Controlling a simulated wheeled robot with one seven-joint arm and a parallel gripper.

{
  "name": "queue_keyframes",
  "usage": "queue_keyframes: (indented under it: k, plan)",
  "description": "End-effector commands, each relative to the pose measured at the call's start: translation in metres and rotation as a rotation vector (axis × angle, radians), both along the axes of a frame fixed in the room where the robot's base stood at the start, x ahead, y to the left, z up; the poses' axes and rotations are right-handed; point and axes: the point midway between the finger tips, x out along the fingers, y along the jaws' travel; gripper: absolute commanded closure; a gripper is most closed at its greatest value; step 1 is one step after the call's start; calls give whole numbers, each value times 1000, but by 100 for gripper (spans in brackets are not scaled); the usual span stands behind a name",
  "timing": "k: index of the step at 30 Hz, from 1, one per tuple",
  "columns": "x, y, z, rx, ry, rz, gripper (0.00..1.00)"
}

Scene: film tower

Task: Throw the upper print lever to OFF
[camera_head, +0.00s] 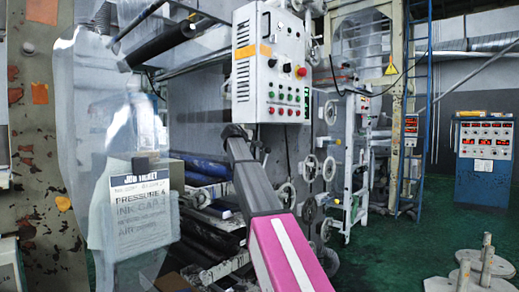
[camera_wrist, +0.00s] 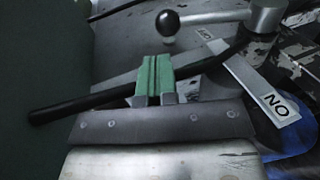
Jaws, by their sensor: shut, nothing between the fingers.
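In the wrist view my gripper (camera_wrist: 156,66) has green fingers pressed together with nothing between them. A lever with a black ball knob (camera_wrist: 167,22) lies just beyond the fingertips; its metal rod runs right to a round grey hub. A long black bar (camera_wrist: 75,106) crosses behind my fingers toward the hub; I cannot tell whether they touch. Which is the upper print lever is unclear. A white label (camera_wrist: 274,102) at the right shows ON upside down. In the head view the levers and gripper are hidden.
In the head view, a control box (camera_head: 271,65) hangs above my arm. A hazy, see-through sheet (camera_head: 100,130) and a job ticket sign (camera_head: 140,205) stand at the left. Handwheels (camera_head: 309,168) line the machine.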

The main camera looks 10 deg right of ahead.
Motion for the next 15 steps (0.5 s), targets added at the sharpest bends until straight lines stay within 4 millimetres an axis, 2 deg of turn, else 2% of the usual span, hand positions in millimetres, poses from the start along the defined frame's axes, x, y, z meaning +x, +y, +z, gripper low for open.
queue_keyframes:
  k: [15]
  plan:
    - [-64, 82, 43, 0, 0, 1, 100]
